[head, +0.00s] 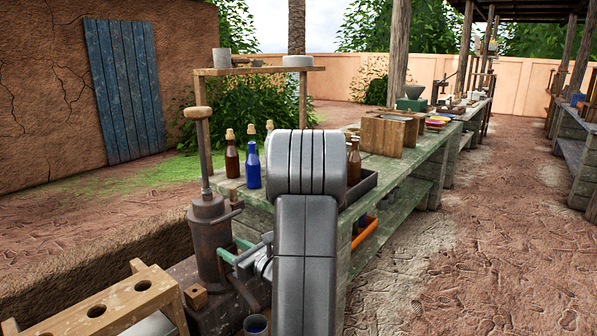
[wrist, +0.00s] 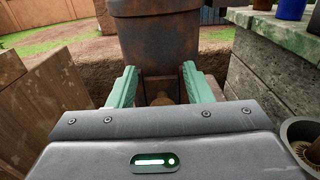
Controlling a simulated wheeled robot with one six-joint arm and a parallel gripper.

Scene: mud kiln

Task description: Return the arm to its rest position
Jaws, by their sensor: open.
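My gripper (wrist: 162,88) is open, with its two green fingers apart in the wrist view. A rusty cylindrical metal body (wrist: 155,35) stands just beyond the fingers, and no held object shows between them. In the head view my gripper (head: 232,252) is low at the left of the bench, beside the rusty pump-like device (head: 210,245) with a wooden-topped handle. My grey arm covers the middle of the head view and hides part of the bench behind it.
A green workbench (head: 425,150) bears brown and blue bottles (head: 253,165) and a wooden box (head: 388,136). A wooden rack with holes (head: 100,308) stands at lower left. A small cup (head: 256,326) is below the gripper. The dirt path (head: 470,240) at right is clear.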

